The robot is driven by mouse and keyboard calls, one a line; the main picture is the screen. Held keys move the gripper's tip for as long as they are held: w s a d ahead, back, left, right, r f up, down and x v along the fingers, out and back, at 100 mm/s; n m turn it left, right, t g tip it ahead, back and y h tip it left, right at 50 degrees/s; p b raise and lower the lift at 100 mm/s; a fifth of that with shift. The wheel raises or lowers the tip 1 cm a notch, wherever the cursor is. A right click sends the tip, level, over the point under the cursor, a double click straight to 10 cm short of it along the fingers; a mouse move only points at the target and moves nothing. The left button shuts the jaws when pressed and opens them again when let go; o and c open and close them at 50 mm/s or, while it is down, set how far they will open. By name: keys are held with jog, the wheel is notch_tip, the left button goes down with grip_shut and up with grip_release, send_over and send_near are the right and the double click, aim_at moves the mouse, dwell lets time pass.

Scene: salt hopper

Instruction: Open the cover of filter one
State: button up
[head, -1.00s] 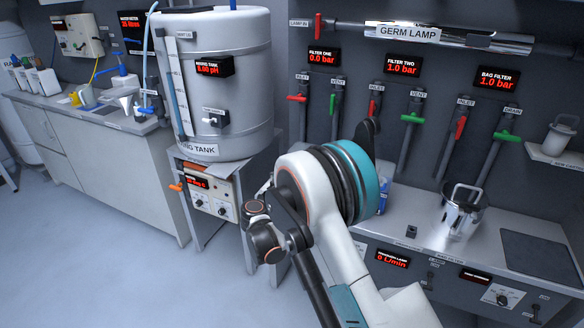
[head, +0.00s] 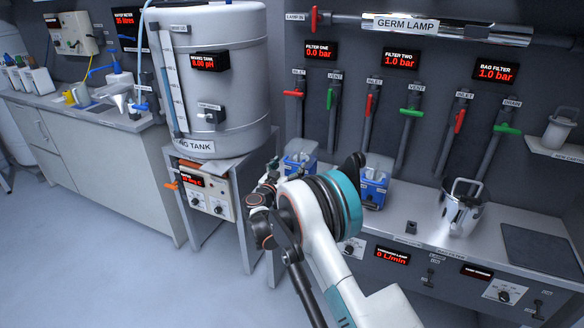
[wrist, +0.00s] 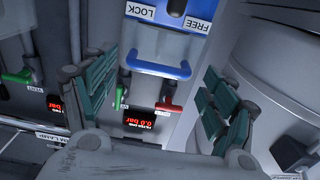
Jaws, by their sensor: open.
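Filter one (head: 300,150) is a blue and clear housing on the bench under the "FILTER ONE" display (head: 319,51), partly hidden by my arm. The wrist view shows its blue cover with a U-shaped handle (wrist: 158,69) and a LOCK/FREE label (wrist: 168,16) with a black knob. My gripper (wrist: 157,80) is open and empty, with teal-padded fingers on either side of the handle in the picture. I cannot tell whether they touch it. In the head view my gripper (head: 266,180) is near filter one's left side, mostly hidden behind my arm.
Filter one reads 0.0 bar; its red inlet handle (head: 293,94) lies across the pipe, its green vent handle (head: 330,98) along it. Filter two (head: 373,188) stands to the right. A grey tank (head: 212,80) stands close on the left. A metal pot (head: 460,208) is further right.

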aim_at(292, 163)
jog(key=shift+b+x, duration=0.35)
jog(key=shift+x, duration=1.35)
jog(key=c, duration=1.5)
jog(key=shift+r, duration=0.2)
jog(key=shift+c, duration=0.2)
